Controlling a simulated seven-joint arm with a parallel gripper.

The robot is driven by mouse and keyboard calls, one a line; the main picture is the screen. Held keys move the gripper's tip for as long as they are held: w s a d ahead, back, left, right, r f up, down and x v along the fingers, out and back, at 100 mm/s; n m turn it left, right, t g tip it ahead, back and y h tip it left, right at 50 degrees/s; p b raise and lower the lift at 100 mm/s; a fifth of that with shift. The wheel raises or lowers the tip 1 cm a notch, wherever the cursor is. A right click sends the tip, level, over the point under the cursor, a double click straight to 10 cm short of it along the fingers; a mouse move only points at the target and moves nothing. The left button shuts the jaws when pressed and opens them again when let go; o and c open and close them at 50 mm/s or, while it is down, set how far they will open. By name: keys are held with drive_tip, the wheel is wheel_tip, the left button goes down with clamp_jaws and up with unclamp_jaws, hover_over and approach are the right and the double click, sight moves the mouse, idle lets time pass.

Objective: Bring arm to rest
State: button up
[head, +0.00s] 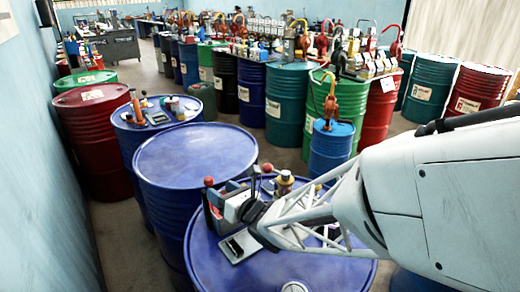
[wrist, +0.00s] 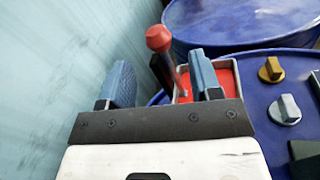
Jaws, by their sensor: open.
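My gripper (wrist: 162,62) is open in the wrist view, with its two blue fingers spread apart and nothing clamped between them. A red ball knob on a thin rod (wrist: 158,38) shows beyond and between the fingers. A red tray with a grey rim (wrist: 228,76) lies just behind the right finger. In the head view my arm reaches in from the right, and my gripper (head: 230,203) is over the left part of the near blue drum (head: 300,272). Its fingertips are hard to make out there.
An empty-topped blue drum (head: 195,155) stands just behind. A yellow knob (wrist: 271,69) and a grey knob (wrist: 285,109) are on the near drum, right of my gripper. A blue wall (wrist: 50,60) rises on the left. Many drums with pumps fill the background.

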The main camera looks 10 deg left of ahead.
drive_tip(key=d+r+m+h, duration=0.3)
drive_tip(key=d+m+h, duration=0.3)
drive_tip(key=d+m, duration=0.6)
drive_tip(key=d+r+m+h, duration=0.3)
drive_tip(key=d+m+h, duration=0.3)
drive_tip(key=d+m, duration=0.55)
drive_tip(key=s+d+r+m+g+h, duration=0.1)
drive_tip(key=s+d+m+g, duration=0.2)
drive_tip(key=s+d+m, duration=0.4)
drive_tip(key=s+d+r+m+g+h, duration=0.1)
drive_tip(key=s+d+m+g, duration=0.3)
drive_tip(key=s+m, duration=1)
drive_tip(key=s+d+h, duration=0.1)
drive_tip(key=d, duration=0.2)
drive_tip(key=shift+r+m, duration=0.25)
drive_tip(key=shift+m, duration=0.1)
